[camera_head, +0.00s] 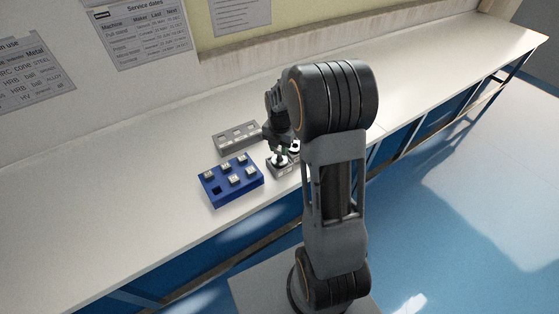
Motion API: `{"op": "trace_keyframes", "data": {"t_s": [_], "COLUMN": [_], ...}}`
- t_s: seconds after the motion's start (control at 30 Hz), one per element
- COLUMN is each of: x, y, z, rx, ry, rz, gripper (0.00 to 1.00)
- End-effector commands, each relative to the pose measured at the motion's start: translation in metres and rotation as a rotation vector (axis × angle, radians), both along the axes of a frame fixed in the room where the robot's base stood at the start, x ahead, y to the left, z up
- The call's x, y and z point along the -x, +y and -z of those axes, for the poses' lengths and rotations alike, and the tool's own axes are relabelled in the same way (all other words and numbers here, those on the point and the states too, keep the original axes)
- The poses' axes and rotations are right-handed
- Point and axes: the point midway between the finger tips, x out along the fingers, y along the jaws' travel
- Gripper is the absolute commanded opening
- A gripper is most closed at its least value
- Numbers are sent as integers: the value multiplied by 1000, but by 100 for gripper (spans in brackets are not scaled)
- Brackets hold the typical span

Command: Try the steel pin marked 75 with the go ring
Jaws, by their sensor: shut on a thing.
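My gripper (281,150) points down over a small grey block (286,170) on the bench. It is shut on a small piece, apparently a steel pin, mostly hidden by the fingers. Its mark cannot be read. I cannot tell whether the pin is in a ring or above it. A dark round part with a pale top (295,147) shows just right of the fingers, partly hidden by my arm; it may be a ring gauge. A blue rack (227,197) left of the gripper holds several pale-topped pins and has one empty dark socket at its front left.
A grey tray (222,143) with several recesses lies behind the blue rack. The long white bench (110,215) is clear to the left and far right. Its front edge runs close to the rack. Paper notices hang on the wall behind.

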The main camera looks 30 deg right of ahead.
Motion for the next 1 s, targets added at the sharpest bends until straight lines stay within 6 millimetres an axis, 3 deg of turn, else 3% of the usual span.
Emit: {"op": "trace_keyframes", "data": {"t_s": [1.0], "x": [0], "y": [0], "z": [-6], "rx": [0], "ry": [-1], "rz": [0], "gripper": [0]}}
